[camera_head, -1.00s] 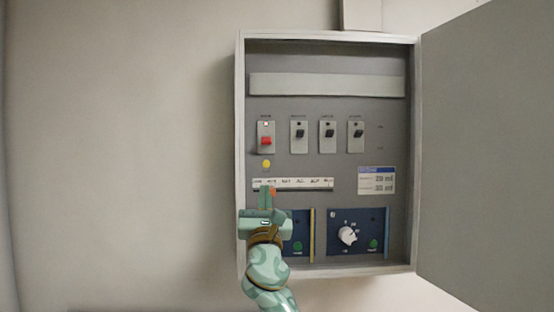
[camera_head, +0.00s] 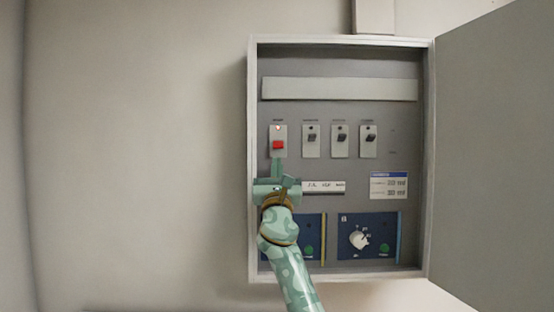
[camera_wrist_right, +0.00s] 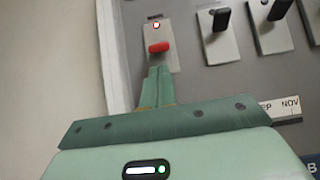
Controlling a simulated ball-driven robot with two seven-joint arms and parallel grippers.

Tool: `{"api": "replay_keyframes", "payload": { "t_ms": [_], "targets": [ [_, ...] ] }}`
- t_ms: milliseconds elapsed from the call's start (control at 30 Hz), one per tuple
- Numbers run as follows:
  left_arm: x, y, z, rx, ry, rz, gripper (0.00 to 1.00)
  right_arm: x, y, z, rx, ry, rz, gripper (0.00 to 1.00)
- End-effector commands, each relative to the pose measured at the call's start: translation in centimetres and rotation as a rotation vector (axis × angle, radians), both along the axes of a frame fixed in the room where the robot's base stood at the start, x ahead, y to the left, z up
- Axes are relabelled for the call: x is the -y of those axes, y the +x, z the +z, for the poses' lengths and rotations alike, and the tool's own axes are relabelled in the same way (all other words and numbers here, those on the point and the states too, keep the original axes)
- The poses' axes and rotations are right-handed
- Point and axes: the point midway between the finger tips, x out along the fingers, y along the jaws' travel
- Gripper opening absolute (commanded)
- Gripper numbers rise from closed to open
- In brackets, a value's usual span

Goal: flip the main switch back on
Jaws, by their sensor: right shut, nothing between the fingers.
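The main switch, a red lever (camera_head: 278,145) on a light grey plate, is at the left end of the switch row in the open cabinet. It also shows in the right wrist view (camera_wrist_right: 158,47), with a small lit red lamp above it. The lever sits in the lower half of its plate. My right gripper (camera_head: 277,163) is shut and empty, with its fingertips just below the red lever. In the right wrist view the fingertips (camera_wrist_right: 158,71) point at the lever from below; whether they touch it I cannot tell. My left gripper is out of view.
Several black-lever switches (camera_head: 340,138) stand to the right of the red one. Below are a month label strip (camera_head: 325,187), partly hidden by my gripper, and a dial (camera_head: 359,240). The cabinet door (camera_head: 490,150) stands open at right. Bare wall lies left.

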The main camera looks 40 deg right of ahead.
Motion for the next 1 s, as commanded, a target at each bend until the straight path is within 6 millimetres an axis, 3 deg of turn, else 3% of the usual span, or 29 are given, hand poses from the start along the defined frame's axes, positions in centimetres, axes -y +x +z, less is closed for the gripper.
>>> {"api": "replay_keyframes", "payload": {
  "t_ms": [200, 1000],
  "targets": [
    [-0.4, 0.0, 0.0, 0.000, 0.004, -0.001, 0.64, 1.0, 1.2, 1.4, 0.000, -0.001, -0.001, 0.00],
    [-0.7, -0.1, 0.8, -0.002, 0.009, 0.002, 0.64, 0.9, 1.1, 1.9, 0.000, -0.002, 0.000, 0.00]
  ]
}}
